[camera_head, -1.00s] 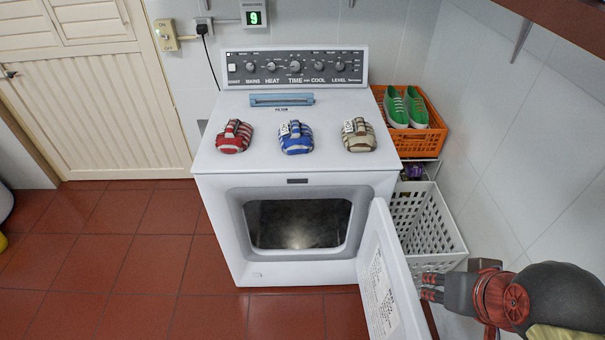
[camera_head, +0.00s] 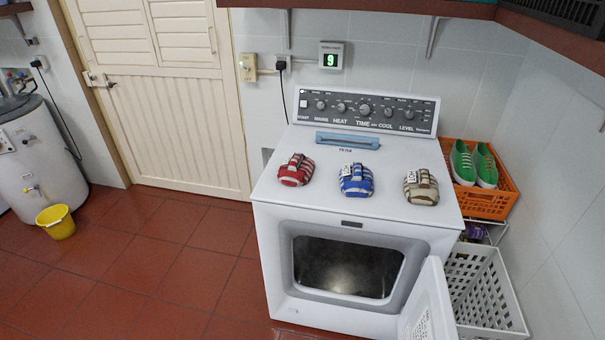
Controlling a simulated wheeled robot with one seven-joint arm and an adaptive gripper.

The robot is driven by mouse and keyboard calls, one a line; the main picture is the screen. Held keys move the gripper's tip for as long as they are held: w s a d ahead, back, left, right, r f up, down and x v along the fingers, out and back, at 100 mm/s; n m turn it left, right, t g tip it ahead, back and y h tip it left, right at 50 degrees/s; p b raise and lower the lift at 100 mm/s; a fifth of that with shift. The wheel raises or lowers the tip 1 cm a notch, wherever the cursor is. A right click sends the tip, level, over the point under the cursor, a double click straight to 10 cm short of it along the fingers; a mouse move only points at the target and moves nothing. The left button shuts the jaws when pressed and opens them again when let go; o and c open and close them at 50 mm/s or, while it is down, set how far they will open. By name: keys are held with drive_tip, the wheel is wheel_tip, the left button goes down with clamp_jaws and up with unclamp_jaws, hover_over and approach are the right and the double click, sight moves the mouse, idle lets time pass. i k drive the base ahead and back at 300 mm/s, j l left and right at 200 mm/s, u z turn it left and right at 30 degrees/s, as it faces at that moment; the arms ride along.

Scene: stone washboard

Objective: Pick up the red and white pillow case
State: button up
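The red and white pillow case (camera_head: 296,170) is a small folded bundle on the left of the white dryer's top (camera_head: 330,205). A blue and white bundle (camera_head: 356,180) lies to its right, and a beige and white one (camera_head: 420,188) lies further right. The three are apart from each other. Nothing covers the red and white one. My gripper is not in view.
The dryer door (camera_head: 430,305) hangs open at the front right. A white basket (camera_head: 482,290) and an orange crate (camera_head: 490,205) with green shoes (camera_head: 474,164) stand right. A yellow bucket (camera_head: 56,222) stands left. The red floor (camera_head: 150,270) left of the dryer is clear.

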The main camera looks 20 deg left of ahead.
sight(297, 170)
drive_tip(key=i+j+u, duration=0.1)
drive_tip(key=j, duration=0.2)
drive_tip(key=i+j+u, duration=0.1)
drive_tip(key=j, duration=0.2)
drive_tip(key=i+j+u, duration=0.3)
drive_tip(key=i+j, duration=0.15)
drive_tip(key=i, duration=0.2)
